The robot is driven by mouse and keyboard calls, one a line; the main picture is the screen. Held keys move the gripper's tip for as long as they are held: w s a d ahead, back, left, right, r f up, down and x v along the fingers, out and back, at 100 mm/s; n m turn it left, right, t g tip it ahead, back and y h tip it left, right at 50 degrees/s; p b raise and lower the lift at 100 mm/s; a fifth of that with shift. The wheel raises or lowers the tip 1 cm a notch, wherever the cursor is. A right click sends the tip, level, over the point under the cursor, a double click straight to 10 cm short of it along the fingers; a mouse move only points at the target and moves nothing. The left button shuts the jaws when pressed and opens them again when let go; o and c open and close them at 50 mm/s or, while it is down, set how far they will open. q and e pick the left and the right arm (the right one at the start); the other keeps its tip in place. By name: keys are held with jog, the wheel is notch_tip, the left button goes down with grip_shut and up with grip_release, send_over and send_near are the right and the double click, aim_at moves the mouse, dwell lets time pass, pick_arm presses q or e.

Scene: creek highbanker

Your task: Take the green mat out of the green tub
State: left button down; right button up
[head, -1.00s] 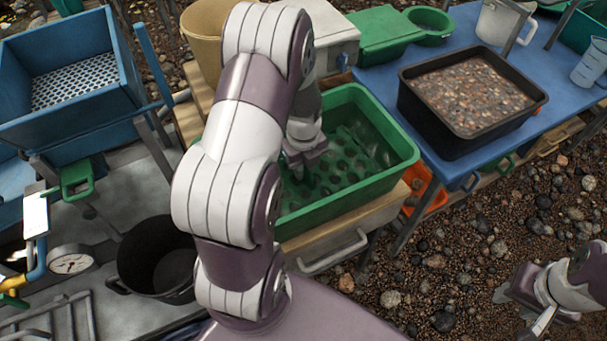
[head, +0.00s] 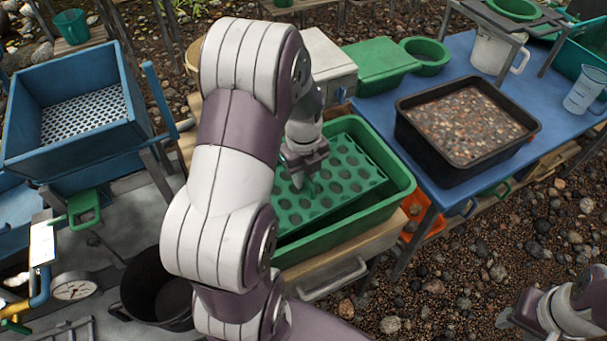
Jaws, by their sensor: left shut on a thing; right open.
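The green tub (head: 398,196) stands on a wooden-topped stand in the middle of the head view. The green mat (head: 345,182), a sheet with rows of round holes, is raised and tilted within the tub's opening. Its far right edge stands clear of the tub floor, and its left part is hidden behind my arm. My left gripper (head: 300,180) is shut on the mat near its left side. My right gripper (head: 512,318) is low at the right edge, over the gravel, open and away from the tub.
A black tray of gravel (head: 403,127) stands on the blue table (head: 432,180) right of the tub. A green box (head: 378,68) and a grey-white box (head: 325,62) are behind it. A blue hopper (head: 30,147) and a black bucket (head: 128,290) stand to the left.

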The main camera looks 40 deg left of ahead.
pick_arm(q)
jog(key=shift+r+p, duration=3.1)
jog(key=shift+r, duration=0.55)
